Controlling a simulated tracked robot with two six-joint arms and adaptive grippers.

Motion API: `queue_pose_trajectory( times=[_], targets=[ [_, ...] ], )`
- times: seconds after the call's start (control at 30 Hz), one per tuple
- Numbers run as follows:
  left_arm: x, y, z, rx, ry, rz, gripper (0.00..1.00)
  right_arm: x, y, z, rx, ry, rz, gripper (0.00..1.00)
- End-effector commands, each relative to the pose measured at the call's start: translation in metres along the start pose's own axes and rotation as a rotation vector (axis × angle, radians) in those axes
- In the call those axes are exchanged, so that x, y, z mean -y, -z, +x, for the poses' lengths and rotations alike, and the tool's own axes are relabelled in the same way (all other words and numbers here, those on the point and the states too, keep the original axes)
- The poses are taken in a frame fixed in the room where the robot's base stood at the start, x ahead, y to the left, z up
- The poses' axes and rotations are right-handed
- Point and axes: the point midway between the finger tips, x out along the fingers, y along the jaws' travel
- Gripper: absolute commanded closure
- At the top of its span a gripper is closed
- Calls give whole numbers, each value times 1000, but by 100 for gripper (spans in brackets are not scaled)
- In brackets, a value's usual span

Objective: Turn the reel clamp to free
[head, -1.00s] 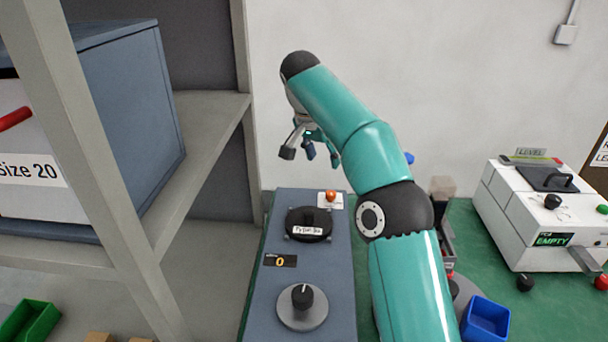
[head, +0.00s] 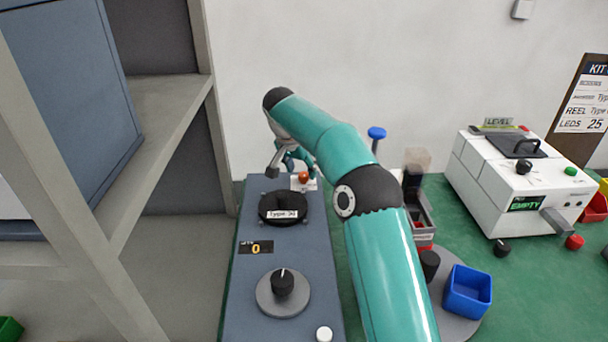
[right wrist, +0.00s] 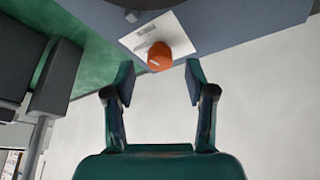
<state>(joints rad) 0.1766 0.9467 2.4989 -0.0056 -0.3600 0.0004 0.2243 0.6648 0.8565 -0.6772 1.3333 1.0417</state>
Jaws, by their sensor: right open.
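An orange knob (head: 304,177) stands on a small white labelled plate (head: 311,186) at the far end of a blue-grey bench unit (head: 246,302). The knob also shows in the right wrist view (right wrist: 159,56), just beyond the fingertips and between their lines; the lettering is too small to read. A black reel (head: 283,207) with a "Type" label sits in front of it. My right gripper (head: 291,168) is open and empty, close to the orange knob; its fingers show apart in the right wrist view (right wrist: 160,82). My left gripper is out of view.
A black dial knob (head: 283,282) on a grey disc and a counter reading 0 (head: 256,248) are on the unit's near part. A shelf rack (head: 160,125) stands left. A white machine marked EMPTY (head: 490,185) and a blue bin (head: 467,290) stand right.

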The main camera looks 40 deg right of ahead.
Motion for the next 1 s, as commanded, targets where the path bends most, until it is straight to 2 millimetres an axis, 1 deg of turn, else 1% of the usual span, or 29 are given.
queue_pose_trajectory(
  times=[0.03, 0.2, 0.53, 0.57, 0.8, 0.87, 0.9, 1.0],
  targets=[
    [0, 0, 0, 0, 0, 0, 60, 0, 0, 8, 1, -2, 0, 45],
    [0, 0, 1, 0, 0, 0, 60, 0, 0, 21, 0, -1, 0, 45],
    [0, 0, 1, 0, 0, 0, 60, 0, 0, 24, -1, 0, 0, 45],
    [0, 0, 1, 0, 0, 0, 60, 0, 0, 23, -1, 0, 0, 48],
    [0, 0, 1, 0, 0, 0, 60, 0, 0, 23, -1, 0, 0, 88],
    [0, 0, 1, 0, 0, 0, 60, -1, 0, 23, -1, 0, 0, 98],
    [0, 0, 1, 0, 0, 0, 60, -1, 0, 23, -1, 0, 0, 100],
    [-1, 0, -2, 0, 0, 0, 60, 0, 1, 22, 0, -5, 10, 100]
  ],
)
